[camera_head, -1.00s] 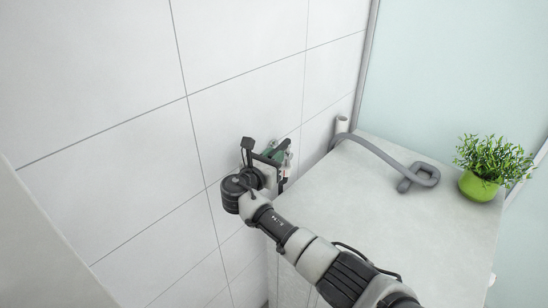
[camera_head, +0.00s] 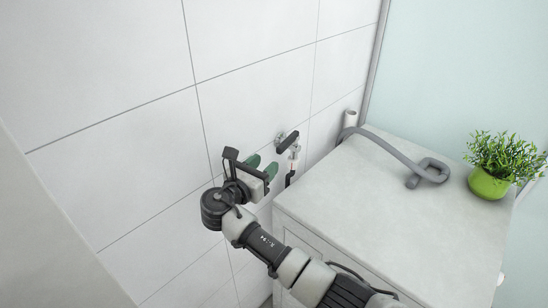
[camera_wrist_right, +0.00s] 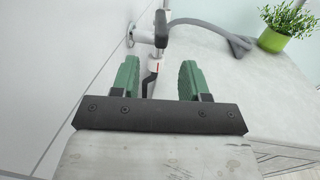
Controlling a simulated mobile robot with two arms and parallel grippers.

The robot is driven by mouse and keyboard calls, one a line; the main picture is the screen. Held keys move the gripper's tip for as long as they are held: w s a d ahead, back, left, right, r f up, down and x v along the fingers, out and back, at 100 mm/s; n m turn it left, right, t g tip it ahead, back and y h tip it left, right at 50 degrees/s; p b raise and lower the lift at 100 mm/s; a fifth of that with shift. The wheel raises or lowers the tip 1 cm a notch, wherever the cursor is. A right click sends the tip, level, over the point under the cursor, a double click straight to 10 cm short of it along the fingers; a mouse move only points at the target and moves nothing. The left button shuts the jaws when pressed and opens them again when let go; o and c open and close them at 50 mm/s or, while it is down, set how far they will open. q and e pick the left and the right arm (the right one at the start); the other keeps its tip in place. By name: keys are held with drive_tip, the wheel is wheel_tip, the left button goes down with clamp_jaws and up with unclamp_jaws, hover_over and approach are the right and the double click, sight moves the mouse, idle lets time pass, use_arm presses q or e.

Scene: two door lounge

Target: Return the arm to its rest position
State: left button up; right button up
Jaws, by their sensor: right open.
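My right arm reaches in from the lower right in the head view. Its right gripper (camera_head: 263,166) is open, with green finger pads apart and nothing between them. It is in front of the tiled wall, to the left of a small wall fixture (camera_head: 288,143) with a black handle and a white part. In the right wrist view the two green fingers (camera_wrist_right: 158,80) are spread, and the fixture (camera_wrist_right: 150,38) shows beyond them, apart from the pads. My left gripper is not in view.
A white cabinet (camera_head: 345,212) stands right of the arm. The tiled wall (camera_head: 110,80) is bare on the left. A pale panel fills the lower left corner.

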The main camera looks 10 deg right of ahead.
drive_tip(key=shift+v, duration=1.05)
